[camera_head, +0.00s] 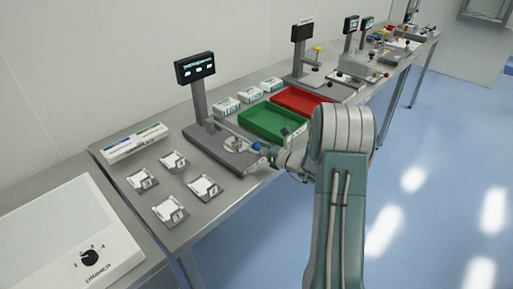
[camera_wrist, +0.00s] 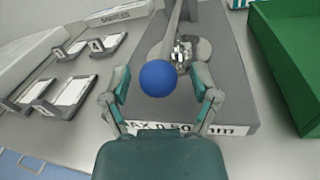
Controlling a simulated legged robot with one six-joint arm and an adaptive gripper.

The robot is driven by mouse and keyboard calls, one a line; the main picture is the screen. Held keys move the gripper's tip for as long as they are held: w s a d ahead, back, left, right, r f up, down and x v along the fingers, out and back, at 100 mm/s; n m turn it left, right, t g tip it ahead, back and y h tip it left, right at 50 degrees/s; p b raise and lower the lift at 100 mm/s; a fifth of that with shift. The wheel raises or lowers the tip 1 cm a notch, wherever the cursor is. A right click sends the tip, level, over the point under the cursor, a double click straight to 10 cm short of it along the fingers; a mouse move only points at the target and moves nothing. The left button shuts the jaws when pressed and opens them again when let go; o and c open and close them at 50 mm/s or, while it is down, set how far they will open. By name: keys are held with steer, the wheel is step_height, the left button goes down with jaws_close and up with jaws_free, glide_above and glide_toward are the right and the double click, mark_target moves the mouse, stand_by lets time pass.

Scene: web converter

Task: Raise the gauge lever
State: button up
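The gauge (camera_head: 222,148) has a grey base, a post and a dark display (camera_head: 195,68). In the wrist view its grey base (camera_wrist: 222,75) lies below my gripper. The lever (camera_wrist: 172,28) is a grey bar ending in a blue ball knob (camera_wrist: 158,78). The blue knob also shows in the head view (camera_head: 258,146), at the front of the gauge. My gripper (camera_wrist: 160,98) is open, with one finger on each side of the knob. I cannot tell whether the fingers touch the knob. My arm hides part of the head view.
A green tray (camera_head: 272,122) and a red tray (camera_head: 300,101) stand to the right of the gauge. Several sample holders (camera_head: 205,187) lie to its left. White boxes (camera_head: 250,94) stand behind the trays. More devices (camera_head: 303,50) stand farther along the bench.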

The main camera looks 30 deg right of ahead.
jaws_close()
steer(key=shift+r, duration=0.1)
